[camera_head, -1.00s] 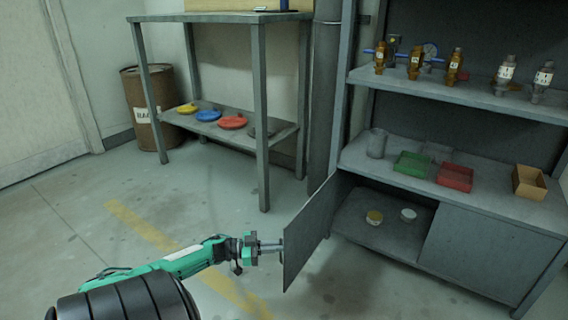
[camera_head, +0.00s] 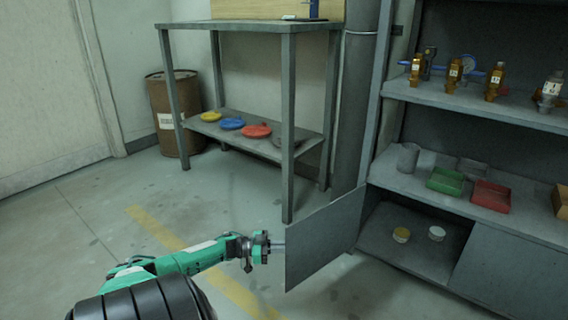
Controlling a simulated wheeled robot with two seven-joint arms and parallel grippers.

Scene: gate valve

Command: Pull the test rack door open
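The test rack (camera_head: 480,215) stands at the right, and its left lower door (camera_head: 325,243) is swung well open, baring the compartment behind it. My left gripper (camera_head: 276,246) is at the door's free outer edge, with its fingers pointing right at it. The fingertips are small and partly behind the door, so I cannot tell whether they are shut on it or only touching. My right gripper is out of the picture. The other lower door (camera_head: 515,275) is shut.
A green tray (camera_head: 446,181) and a red tray (camera_head: 491,196) sit on the shelf above. A grey table (camera_head: 250,25) and a rusty barrel (camera_head: 176,112) stand at the back left. The floor around the door is clear.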

